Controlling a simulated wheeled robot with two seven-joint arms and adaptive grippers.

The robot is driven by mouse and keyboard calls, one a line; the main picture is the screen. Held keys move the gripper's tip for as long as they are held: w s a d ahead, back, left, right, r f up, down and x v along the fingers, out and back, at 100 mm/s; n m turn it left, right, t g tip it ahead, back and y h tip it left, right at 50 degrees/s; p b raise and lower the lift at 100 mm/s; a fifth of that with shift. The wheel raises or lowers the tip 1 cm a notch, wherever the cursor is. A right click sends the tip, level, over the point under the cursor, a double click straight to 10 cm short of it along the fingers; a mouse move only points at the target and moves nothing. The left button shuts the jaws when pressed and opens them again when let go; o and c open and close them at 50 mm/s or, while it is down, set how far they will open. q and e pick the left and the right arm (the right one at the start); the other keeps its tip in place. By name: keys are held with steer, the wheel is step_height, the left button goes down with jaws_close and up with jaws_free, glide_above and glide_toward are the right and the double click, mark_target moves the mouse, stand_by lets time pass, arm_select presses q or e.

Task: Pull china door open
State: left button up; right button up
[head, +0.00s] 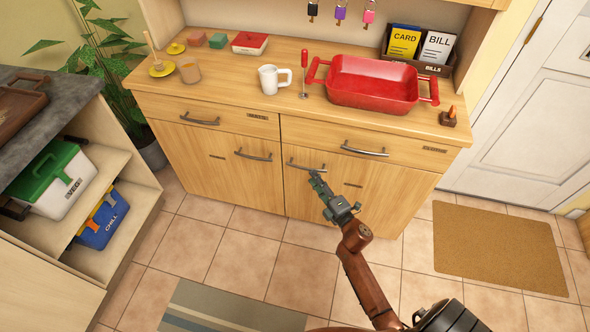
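The wooden sideboard has two lower doors side by side, both closed. The left door (215,180) and the right door (330,198) each have a dark bar handle and a small label too small to read, so I cannot tell which is marked china. My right gripper (316,177) is at the right door's handle (300,165), its fingertips overlapping or just touching the lower edge of that handle. Whether its fingers are closed around the bar is not clear. My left gripper is not in view.
Drawers with handles (365,151) sit above the doors. A red basin (372,85) and a white mug (269,80) stand on top. Shelves with boxes (103,215) are at left. Tiled floor before the doors is clear; a brown mat (497,247) lies right.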

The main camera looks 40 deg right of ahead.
mark_target(306, 169)
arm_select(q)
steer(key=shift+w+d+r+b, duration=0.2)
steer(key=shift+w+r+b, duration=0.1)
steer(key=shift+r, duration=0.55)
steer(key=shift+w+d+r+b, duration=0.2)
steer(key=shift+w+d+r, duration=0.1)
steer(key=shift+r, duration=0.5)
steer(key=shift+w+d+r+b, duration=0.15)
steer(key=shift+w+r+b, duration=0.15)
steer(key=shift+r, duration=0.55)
arm_select(e)
steer(key=shift+w+d+f, duration=0.1)
steer(key=shift+w+d, duration=0.05)
steer(key=shift+w, duration=1.5)
steer(key=shift+w+d, duration=0.15)
steer(key=shift+w, duration=1.5)
steer(key=shift+c, duration=0.4)
jaws_close()
